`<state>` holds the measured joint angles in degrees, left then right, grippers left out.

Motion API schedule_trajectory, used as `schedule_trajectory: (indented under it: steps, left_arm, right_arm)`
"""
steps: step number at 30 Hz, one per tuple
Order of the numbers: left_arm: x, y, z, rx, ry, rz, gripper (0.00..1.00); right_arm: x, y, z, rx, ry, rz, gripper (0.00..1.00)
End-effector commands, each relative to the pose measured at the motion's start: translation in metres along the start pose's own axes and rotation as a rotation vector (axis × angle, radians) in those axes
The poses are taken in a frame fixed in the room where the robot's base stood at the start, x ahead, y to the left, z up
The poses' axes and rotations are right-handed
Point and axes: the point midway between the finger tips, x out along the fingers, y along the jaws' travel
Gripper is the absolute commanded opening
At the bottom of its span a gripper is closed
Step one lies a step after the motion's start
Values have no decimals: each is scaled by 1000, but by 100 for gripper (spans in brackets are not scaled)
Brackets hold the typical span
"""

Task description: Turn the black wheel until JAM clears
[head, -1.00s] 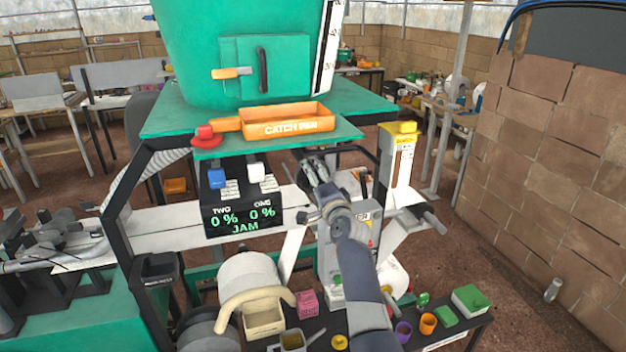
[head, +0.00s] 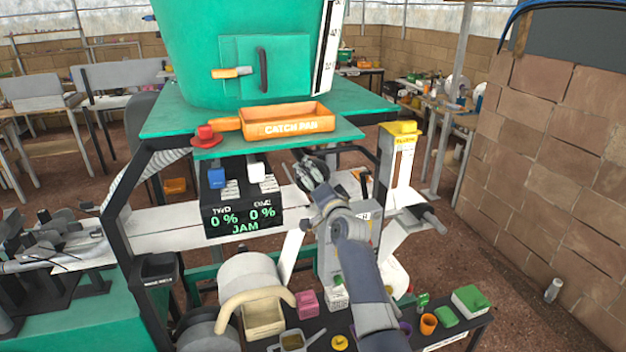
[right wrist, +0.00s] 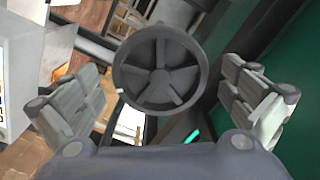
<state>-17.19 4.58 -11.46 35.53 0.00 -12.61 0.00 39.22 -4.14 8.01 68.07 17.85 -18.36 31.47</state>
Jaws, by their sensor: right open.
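The black wheel (right wrist: 160,68) is in the right wrist view, a dark spoked disc at the top centre. My right gripper (right wrist: 163,100) is open, with one finger on each side of the wheel and visible gaps to its rim. In the head view my right gripper (head: 312,172) is right of the display and hides most of the wheel. My left gripper is not in view.
The orange catch pan (head: 290,121) and a red knob (head: 206,136) sit on the green deck above. A blue button (head: 217,178) and a white button (head: 256,171) are over the display. A low bench below holds several small containers, including an orange cup (head: 428,323).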

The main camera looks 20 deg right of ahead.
Motion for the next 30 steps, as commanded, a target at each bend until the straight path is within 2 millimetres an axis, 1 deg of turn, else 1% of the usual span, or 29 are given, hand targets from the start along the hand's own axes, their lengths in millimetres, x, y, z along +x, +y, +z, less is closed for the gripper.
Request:
schedule_trajectory:
  steps: [5, 12, 18, 23, 30]
  left_arm:
    - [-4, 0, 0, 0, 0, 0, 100]
    - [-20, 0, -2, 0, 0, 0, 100]
    - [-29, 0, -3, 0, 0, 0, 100]
    - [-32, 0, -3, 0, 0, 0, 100]
    - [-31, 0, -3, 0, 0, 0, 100]
  right_arm:
    - [-3, -1, 0, 0, -1, 1, 100]
    - [-20, -2, -1, 1, -1, 1, 100]
    - [-34, -1, -1, 0, 0, 1, 100]
    - [-40, -1, -1, 0, 0, 0, 100]
    - [-40, 0, 0, 0, 0, 0, 100]
